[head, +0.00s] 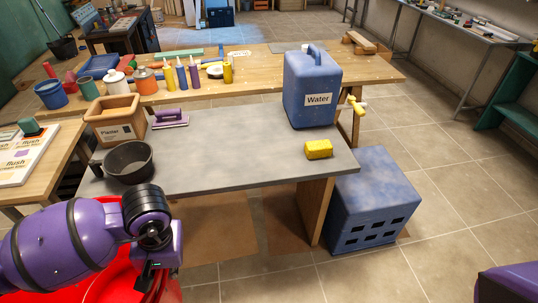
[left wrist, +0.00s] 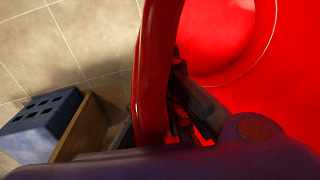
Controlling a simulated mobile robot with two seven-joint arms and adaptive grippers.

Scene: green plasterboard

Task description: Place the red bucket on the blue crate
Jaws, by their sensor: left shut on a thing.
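The red bucket (head: 110,287) is at the lower left of the head view, partly hidden behind my purple left arm and cut off by the picture's edge. In the left wrist view, the red bucket (left wrist: 220,45) fills much of the right side, and its inside looks empty. My left gripper (left wrist: 185,115) is shut on the bucket's red handle. The blue crate (head: 375,200) stands on the floor at the right end of the grey table, with a flat top and slots in its side. The blue crate also shows in the left wrist view (left wrist: 42,125).
The tiled floor (head: 460,200) right of the crate is clear.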

